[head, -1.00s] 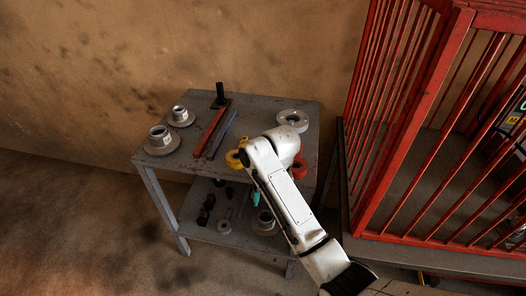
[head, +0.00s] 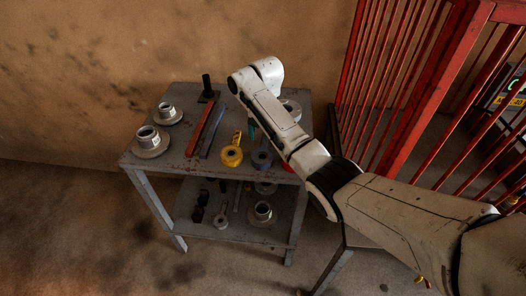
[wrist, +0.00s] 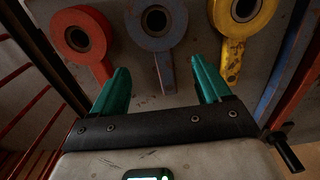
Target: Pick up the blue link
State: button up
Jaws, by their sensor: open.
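The blue link (head: 262,158) lies flat on the table top, between the yellow link (head: 231,156) and the red link (head: 287,167), which the arm mostly covers. In the wrist view the blue link (wrist: 146,39) is a grey-blue ring whose narrow shank points toward my gripper. The red link (wrist: 72,46) is left of it and the yellow link (wrist: 230,47) right. My gripper (wrist: 160,68) is open and empty. Its two teal fingers are on either side of the shank in the picture; their height above it is unclear. In the head view the gripper is mostly hidden behind the arm.
A red bar (head: 203,132) and a blue bar (head: 219,128) lie left of the links. Two flanged hubs (head: 149,140) stand at the table's left. A ring (head: 291,108) is at the back right. A red barred cage (head: 400,90) stands close on the right. The lower shelf holds several parts.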

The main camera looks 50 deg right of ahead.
aim_at(264, 149)
jog(key=f, duration=0.2)
jog(key=a+f, duration=0.1)
jog(key=f, duration=0.1)
jog(key=shift+s+p, duration=0.1)
jog(key=shift+p, duration=0.2)
jog(key=shift+f, duration=0.65)
jog(key=shift+c, duration=0.2)
grip_shut()
